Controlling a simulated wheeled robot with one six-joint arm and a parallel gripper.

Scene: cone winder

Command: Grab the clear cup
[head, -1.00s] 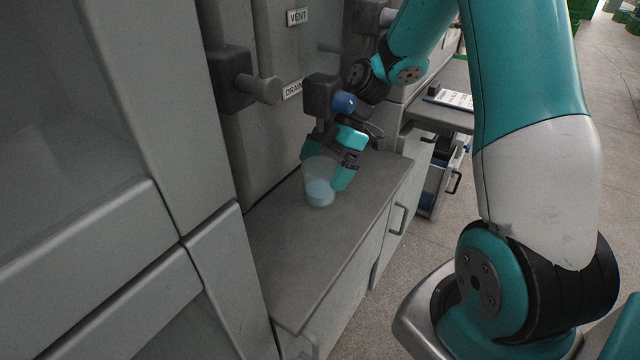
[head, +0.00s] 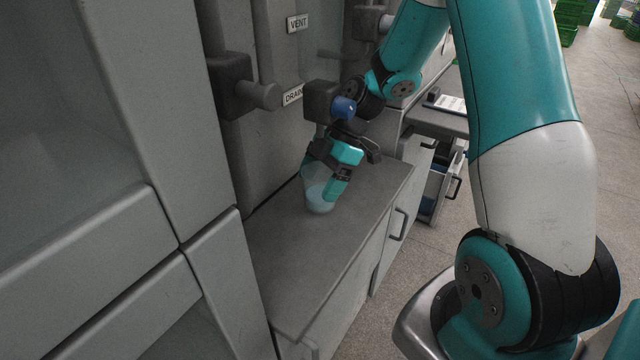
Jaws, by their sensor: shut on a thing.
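The clear cup (head: 319,199) stands on the grey counter (head: 310,258), close to the wall, with pale bluish content in its lower part. My gripper (head: 322,180) reaches down from the upper right, with its teal fingers on both sides of the cup. It is shut on the cup. The near finger covers the cup's right side, and the far finger is mostly hidden behind it. I cannot tell whether the cup's base is clear of the counter.
Valve handles with VENT (head: 298,23) and DRAIN (head: 293,95) labels stick out from the wall above the cup. A grey cabinet (head: 110,240) fills the left. The counter's front part is bare. An open drawer (head: 437,190) stands to the right.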

